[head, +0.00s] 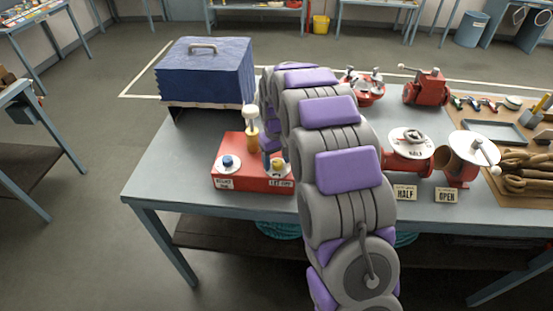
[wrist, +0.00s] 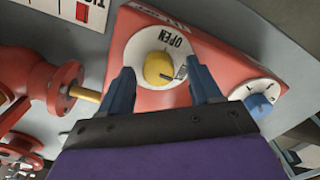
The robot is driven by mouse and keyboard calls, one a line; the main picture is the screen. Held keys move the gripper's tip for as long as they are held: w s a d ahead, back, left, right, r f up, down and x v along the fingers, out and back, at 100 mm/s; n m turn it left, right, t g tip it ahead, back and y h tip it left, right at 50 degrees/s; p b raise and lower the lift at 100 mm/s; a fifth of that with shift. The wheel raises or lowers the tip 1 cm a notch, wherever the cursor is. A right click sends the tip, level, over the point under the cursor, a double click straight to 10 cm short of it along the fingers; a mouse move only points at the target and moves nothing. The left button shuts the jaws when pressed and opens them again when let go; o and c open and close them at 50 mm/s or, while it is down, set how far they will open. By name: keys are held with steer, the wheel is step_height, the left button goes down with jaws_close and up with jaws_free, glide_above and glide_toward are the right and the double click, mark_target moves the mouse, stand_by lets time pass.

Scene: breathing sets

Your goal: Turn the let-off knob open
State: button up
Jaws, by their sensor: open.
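The let-off knob (wrist: 158,68) is yellow on a white dial reading OPEN along one edge. Its dark pointer line points toward a smaller, unclear word at the right of the dial. In the head view the knob (head: 278,164) is at the right of a red box (head: 255,150), above a LET-OFF label (head: 281,183). My gripper (wrist: 160,73) is open, its blue fingers to the left and right of the knob. I see gaps between both fingers and the knob; depth is hard to judge. In the head view my arm mostly hides the gripper.
A blue knob (wrist: 260,105) is on the same red box. Red valves (head: 405,158) stand right of my arm. The table's left front is clear.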

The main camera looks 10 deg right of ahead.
steer(key=shift+c, duration=0.2)
steer(key=c, duration=1)
